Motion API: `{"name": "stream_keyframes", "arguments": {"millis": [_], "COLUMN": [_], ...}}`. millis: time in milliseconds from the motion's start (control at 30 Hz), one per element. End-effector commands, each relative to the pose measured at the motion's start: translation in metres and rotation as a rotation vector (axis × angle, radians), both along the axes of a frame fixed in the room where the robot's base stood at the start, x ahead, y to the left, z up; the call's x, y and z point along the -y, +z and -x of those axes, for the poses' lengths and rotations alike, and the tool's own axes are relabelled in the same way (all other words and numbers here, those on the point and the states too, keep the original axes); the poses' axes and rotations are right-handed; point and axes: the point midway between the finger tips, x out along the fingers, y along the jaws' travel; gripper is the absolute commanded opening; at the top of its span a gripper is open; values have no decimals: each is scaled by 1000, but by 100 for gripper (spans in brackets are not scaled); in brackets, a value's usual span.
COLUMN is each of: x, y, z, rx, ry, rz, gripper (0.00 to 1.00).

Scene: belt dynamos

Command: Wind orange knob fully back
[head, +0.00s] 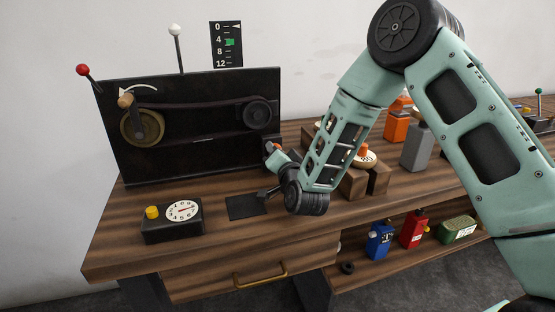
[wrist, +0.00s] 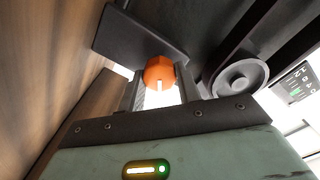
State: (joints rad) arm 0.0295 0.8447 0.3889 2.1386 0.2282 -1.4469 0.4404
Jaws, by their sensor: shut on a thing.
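The orange knob (wrist: 160,72) shows in the wrist view between the two fingers of my gripper (wrist: 162,90), with a white mark on its face. My gripper is shut on it. In the head view my gripper (head: 272,156) is at the right end of the black dynamo panel (head: 205,145), low down; my wrist and fingers mostly hide the knob there. The panel carries a brass wheel with a wooden crank handle (head: 125,101), a belt and a dark pulley (head: 258,114). The pulley also shows in the wrist view (wrist: 240,78). How far the knob is turned cannot be told.
A scale (head: 226,44) with a green marker near 4 stands behind the panel. A black box with a dial and yellow button (head: 173,220) sits front left. Wooden blocks with an orange-topped dial (head: 365,156) and bottles (head: 416,147) stand right.

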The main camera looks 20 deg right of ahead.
Motion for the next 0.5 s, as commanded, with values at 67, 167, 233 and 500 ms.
{"name": "stream_keyframes", "arguments": {"millis": [67,167,233,500], "x": [-2,-1,-2,-1], "y": [-3,-3,-3,-2], "z": [1,1,1,1], "rx": [-2,-3,-4,-7], "ry": [3,3,3,3], "rz": [48,101,129,190], "gripper": [11,11,11,11]}}
